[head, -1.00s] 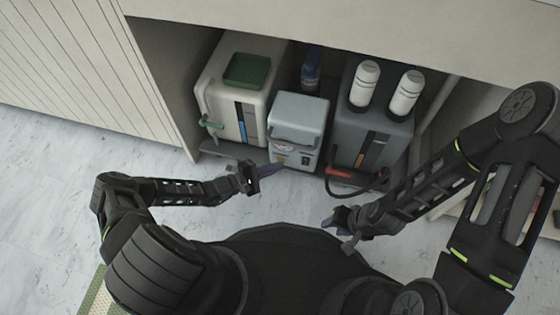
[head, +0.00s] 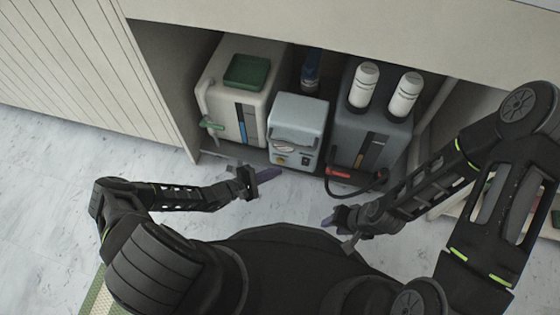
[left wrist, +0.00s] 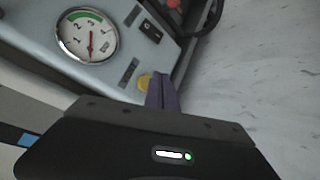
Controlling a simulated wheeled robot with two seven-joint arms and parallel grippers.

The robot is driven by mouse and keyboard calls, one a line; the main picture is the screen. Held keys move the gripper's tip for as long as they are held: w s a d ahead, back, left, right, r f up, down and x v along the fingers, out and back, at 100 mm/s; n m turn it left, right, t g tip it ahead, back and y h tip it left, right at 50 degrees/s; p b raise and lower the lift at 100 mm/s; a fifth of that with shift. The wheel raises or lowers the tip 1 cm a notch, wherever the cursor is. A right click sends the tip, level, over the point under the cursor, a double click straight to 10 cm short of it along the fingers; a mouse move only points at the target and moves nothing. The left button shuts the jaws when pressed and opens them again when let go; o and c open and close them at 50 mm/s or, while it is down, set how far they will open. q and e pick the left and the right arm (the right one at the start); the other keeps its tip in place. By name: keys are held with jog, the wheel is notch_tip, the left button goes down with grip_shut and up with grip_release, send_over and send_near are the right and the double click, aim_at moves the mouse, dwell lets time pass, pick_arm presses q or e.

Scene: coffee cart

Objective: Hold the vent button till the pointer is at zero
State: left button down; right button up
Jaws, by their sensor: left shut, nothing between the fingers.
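The grey-blue box (head: 300,108) stands in the cabinet bay between two larger units. Its round white gauge (left wrist: 75,50) has a green arc, numbers and a red pointer; the pointer lies nearly upright in the left wrist view, and I cannot tell its exact reading. A round yellow button (left wrist: 145,80) is on the same panel and also shows in the head view (head: 280,161). My left gripper (head: 279,171) is shut and empty, its purple fingertips just in front of and below the button, seemingly apart from it. My right gripper (head: 328,222) is over the floor, away from the box; its jaws are unclear.
A white unit with a green lid (head: 246,72) stands left of the box. A dark grey unit (head: 372,140) with two white bottles stands right, with a red-handled hose (head: 340,173) in front. A black switch (left wrist: 151,31) is beside the gauge. The floor in front is clear.

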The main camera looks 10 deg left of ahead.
pick_arm(q)
jog(key=shift+s, duration=0.15)
jog(key=shift+s+a+p, duration=0.15)
jog(key=shift+s+p, duration=0.9)
jog(key=shift+s, duration=1.35)
